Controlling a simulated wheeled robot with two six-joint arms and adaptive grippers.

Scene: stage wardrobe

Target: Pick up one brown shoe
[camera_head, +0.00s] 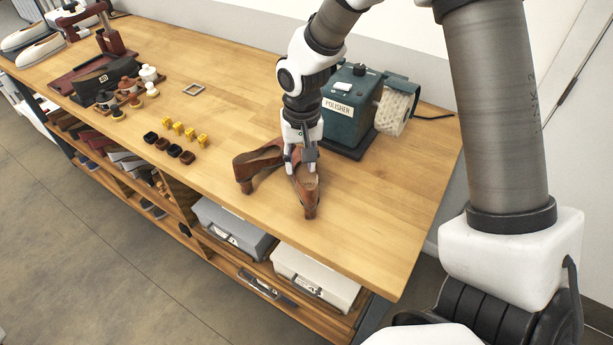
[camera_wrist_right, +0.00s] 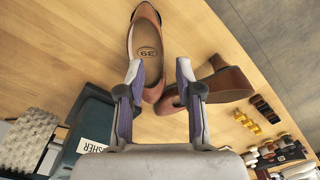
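Two brown heeled shoes are on the wooden workbench. The nearer shoe (camera_head: 307,193) has its heel toward the front edge; in the right wrist view this shoe (camera_wrist_right: 147,32) shows its insole marked 39. The other shoe (camera_head: 257,164) lies to its left, seemingly on its side; it also shows in the right wrist view (camera_wrist_right: 228,84). My right gripper (camera_head: 301,167) is low over the nearer shoe, fingers apart. In the right wrist view the gripper (camera_wrist_right: 160,72) has one finger over that shoe and one beside its edge; contact cannot be told. My left gripper is out of view.
A teal polisher (camera_head: 350,107) with a pale roller stands just behind the shoes. Small dark and yellow pieces (camera_head: 184,132) lie to the left, with jars and a tray beyond. The bench's right end is clear.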

